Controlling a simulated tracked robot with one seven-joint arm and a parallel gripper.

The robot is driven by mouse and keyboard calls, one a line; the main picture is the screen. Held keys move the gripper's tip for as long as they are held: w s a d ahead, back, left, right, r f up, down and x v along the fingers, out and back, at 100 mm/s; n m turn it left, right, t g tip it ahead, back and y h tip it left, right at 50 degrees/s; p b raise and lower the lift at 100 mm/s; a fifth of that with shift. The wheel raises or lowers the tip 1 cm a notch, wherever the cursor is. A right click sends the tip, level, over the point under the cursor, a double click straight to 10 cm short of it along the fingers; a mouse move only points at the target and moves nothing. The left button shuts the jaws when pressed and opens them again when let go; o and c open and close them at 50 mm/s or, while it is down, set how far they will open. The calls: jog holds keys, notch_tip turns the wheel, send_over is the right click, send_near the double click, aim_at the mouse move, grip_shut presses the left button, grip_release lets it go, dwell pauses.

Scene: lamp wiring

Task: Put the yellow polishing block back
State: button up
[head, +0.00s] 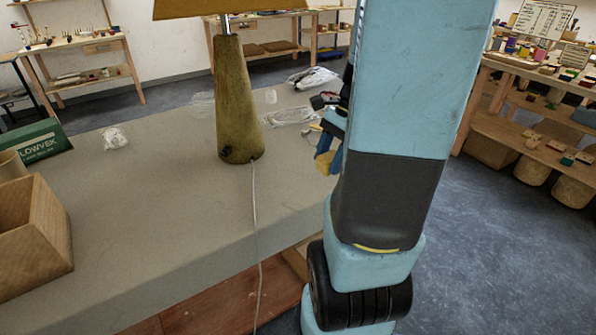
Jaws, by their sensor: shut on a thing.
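The yellow polishing block (323,161) shows as a small patch at the tip of my gripper (331,152), beside a blue finger. My gripper is shut on it over the right part of the grey worktop (160,195). Most of the gripper and part of the block are hidden behind my own light blue arm. I cannot tell whether the block touches the worktop.
A lamp with a brownish conical base (238,105) stands left of my gripper, its pale cord (256,225) hanging over the front edge. A wooden box (35,240) and a green box (42,140) stand left. Crumpled clear plastic (290,116) lies behind. The middle left worktop is clear.

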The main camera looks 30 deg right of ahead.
jog(key=w+f, duration=0.3)
jog(key=w, duration=0.1)
jog(key=w+f, duration=0.3)
jog(key=w, duration=0.1)
jog(key=w+d+f, duration=0.1)
jog(key=w+f, duration=0.2)
jog(key=w, duration=0.2)
jog(key=shift+w+f, duration=0.35)
jog(key=shift+f, duration=1.6)
jog(key=o, duration=1.1)
